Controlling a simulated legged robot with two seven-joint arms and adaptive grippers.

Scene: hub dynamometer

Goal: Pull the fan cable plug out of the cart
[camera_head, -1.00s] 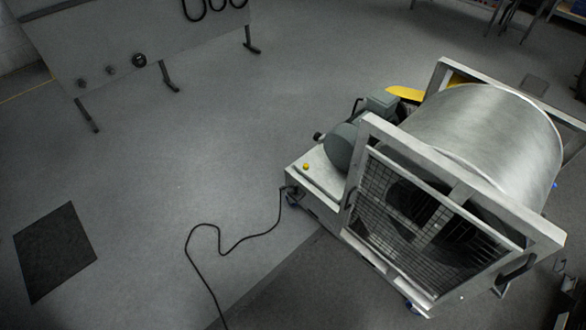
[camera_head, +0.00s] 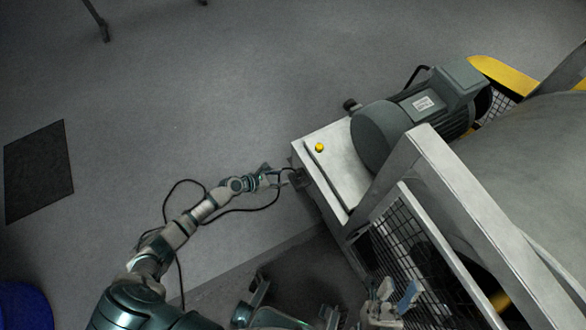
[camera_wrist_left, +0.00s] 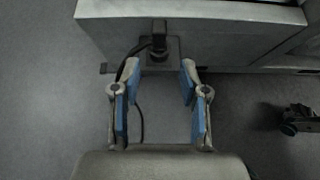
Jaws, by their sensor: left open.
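The cart (camera_head: 335,155) stands right of centre with its white deck and low side panel. The dark fan cable plug (camera_wrist_left: 159,42) sits in a square socket on the cart's side. In the head view the plug (camera_head: 298,178) is small and partly hidden by my gripper. The black cable (camera_head: 245,210) runs from it over the floor, passing behind my left arm. My left gripper (camera_head: 278,177) is at the cart's side. In the wrist view its blue-padded fingers (camera_wrist_left: 160,75) are apart, with the plug just beyond them and nothing between the tips. My right gripper (camera_head: 392,300) is low, by the mesh guard.
A grey motor (camera_head: 405,115) and a yellow button (camera_head: 319,147) are on the cart. The metal frame and mesh guard (camera_head: 405,235) stand close to my right arm. A dark mat (camera_head: 38,170) lies at the left. The floor between mat and cart is mostly clear.

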